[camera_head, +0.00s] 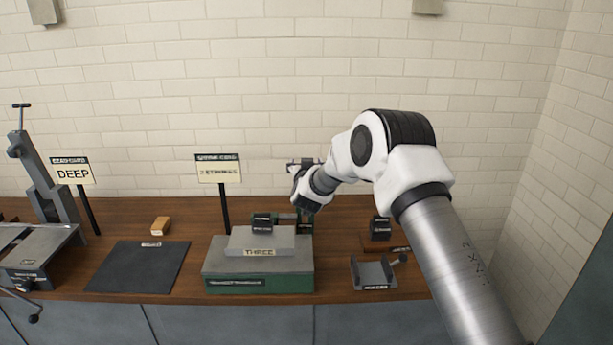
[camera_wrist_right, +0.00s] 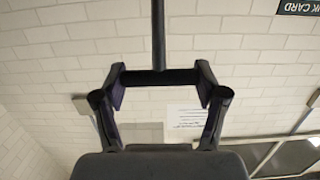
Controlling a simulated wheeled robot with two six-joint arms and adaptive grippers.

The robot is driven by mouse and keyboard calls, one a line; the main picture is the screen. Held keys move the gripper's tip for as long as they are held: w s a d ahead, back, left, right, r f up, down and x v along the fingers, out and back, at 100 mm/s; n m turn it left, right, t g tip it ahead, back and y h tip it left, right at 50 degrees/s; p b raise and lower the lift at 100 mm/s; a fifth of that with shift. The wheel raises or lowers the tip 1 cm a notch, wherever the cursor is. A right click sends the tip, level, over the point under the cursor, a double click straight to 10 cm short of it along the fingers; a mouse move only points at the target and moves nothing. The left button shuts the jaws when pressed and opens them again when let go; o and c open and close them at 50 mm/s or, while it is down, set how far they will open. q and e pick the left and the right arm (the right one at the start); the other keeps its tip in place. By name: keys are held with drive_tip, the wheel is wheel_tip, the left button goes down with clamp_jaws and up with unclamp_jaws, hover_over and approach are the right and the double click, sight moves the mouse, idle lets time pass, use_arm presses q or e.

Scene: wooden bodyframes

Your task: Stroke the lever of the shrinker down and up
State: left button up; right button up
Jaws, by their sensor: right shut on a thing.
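The shrinker (camera_head: 225,283) is a green-based machine with a grey block marked THREE and dark jaws on top, on the bench in the middle. My right gripper (camera_head: 303,178) is above its right rear part, its arm coming in from the right. In the right wrist view my right gripper (camera_wrist_right: 160,95) is shut on the dark crossbar of the lever (camera_wrist_right: 158,40), whose rod runs up out of the picture. In the head view the lever's bar (camera_head: 293,163) shows just above the gripper; the rest is mostly hidden. My left gripper is not in view.
A black mat (camera_head: 140,267), a small wooden block (camera_head: 160,225) and a grey machine (camera_head: 45,250) are left. A grey bracket (camera_head: 373,273) and a dark block (camera_head: 380,228) are right.

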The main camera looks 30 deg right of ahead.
drive_tip(key=shift+w+d+r, duration=0.15)
drive_tip(key=shift+w+r, duration=0.1)
drive_tip(key=shift+r, duration=0.35)
drive_tip(key=o, duration=1.6)
drive_tip(key=shift+o, duration=0.4)
drive_tip(key=shift+w+f, duration=0.1)
drive_tip(key=shift+f, duration=0.15)
drive_tip(key=v, duration=1.2)
drive_tip(key=shift+f, duration=0.1)
